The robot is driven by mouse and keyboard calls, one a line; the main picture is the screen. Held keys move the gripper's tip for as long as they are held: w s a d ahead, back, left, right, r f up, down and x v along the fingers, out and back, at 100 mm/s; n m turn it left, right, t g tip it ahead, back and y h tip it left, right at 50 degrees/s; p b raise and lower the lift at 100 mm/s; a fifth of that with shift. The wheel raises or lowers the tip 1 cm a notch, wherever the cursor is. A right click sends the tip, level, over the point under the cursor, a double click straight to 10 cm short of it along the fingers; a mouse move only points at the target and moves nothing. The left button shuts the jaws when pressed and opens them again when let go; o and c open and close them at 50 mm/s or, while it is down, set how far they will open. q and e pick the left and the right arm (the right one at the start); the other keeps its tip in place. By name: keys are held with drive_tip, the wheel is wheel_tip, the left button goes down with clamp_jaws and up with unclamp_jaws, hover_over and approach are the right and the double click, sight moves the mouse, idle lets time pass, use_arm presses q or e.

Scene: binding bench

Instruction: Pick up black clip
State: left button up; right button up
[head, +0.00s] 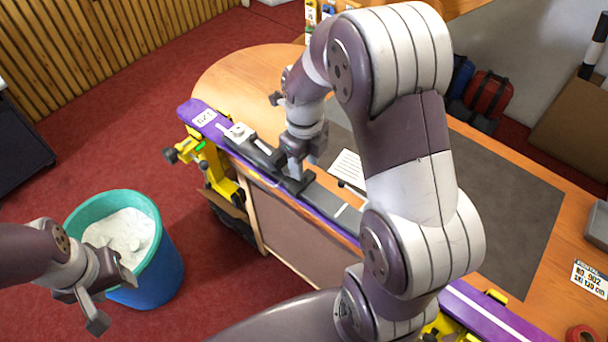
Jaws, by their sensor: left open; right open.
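My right gripper (297,180) is open and points down over a long purple ski (322,200) on the bench. Its fingers are at the dark binding parts (262,155) on the ski; I cannot tell whether they touch them. I cannot make out for certain which dark piece is the black clip; the gripper and forearm may hide it. A small dark piece (351,188) lies near the ski, right of the gripper. My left gripper (110,298) is open and empty, in front of the blue-green bin.
The bin (168,268) holds white material and stands on the red floor. Yellow vises (208,165) hold the ski along the edge of the wooden bench (232,78). A white sheet (346,168) lies beside the ski. The dark mat (505,205) looks mostly clear. My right arm hides much of the bench's middle.

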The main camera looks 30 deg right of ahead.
drive_tip(key=f, duration=0.1)
drive_tip(key=w+f+p, duration=0.1)
drive_tip(key=f, duration=0.1)
drive_tip(key=shift+a, duration=0.15)
drive_tip(key=shift+s+a+f, duration=0.15)
drive_tip(key=shift+s+a, duration=0.1)
drive_tip(key=shift+s, duration=0.6)
drive_tip(key=shift+w, duration=0.1)
drive_tip(key=c, duration=0.4)
drive_tip(key=shift+w+d+f, duration=0.1)
drive_tip(key=shift+w+d, duration=0.05)
drive_tip(key=shift+w, duration=0.1)
clamp_jaws()
use_arm(q)
drive_tip(key=shift+a+r, duration=0.2)
drive_tip(key=shift+r, duration=0.35)
drive_tip(key=shift+a+r, duration=0.15)
drive_tip(key=shift+r, duration=0.35)
